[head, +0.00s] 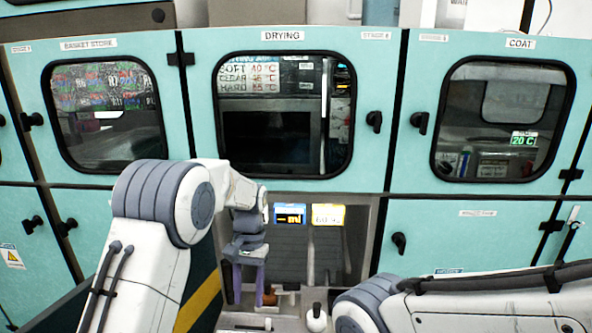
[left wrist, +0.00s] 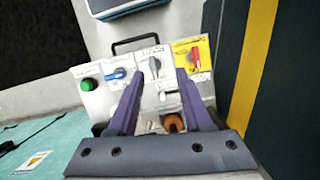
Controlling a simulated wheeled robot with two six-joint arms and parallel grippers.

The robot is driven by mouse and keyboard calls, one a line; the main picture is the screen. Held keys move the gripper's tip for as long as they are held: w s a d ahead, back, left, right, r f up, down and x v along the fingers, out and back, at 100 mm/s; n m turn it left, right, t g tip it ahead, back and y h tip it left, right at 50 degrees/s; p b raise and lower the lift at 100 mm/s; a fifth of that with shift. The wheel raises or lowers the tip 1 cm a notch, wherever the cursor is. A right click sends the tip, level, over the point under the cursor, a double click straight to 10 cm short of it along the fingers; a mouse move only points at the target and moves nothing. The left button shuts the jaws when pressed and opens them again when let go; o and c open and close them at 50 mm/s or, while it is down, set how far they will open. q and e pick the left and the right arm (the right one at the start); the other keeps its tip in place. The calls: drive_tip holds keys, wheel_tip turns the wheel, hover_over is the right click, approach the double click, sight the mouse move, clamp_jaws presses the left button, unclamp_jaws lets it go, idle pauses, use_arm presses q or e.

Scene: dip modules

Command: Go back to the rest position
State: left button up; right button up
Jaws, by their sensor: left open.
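My left gripper (head: 250,284) hangs fingers down in front of the recess below the middle DRYING door, near a control panel. In the left wrist view its two purple fingers (left wrist: 158,85) are apart with nothing held between them. Beyond them is the white control panel (left wrist: 104,101) with a green button (left wrist: 90,84), a blue switch (left wrist: 115,74), a grey knob (left wrist: 154,66) and a red knob (left wrist: 195,58) on a yellow plate. My right arm comes in from the lower right; its gripper is outside the view.
Teal cabinets with the BASKET STORE door (head: 107,108), DRYING door (head: 283,112) and COAT door (head: 502,118) stand shut ahead. Black handles (head: 374,121) stick out from them. Two small displays (head: 290,215) sit in the recess. A yellow and black stripe (left wrist: 254,62) runs beside the panel.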

use_arm(q)
drive_tip(key=s+d+r+m+t, duration=0.2)
drive_tip(key=s+d+r, duration=0.5)
drive_tip(key=s, duration=0.5)
drive_tip(key=s+m+t+h+p, duration=0.1)
drive_tip(key=s+m, duration=0.2)
drive_tip(key=s, duration=1.3)
drive_tip(key=shift+s+d+r+p, duration=0.15)
drive_tip(key=shift+s+r+p, duration=0.15)
drive_tip(key=shift+s+r, duration=0.1)
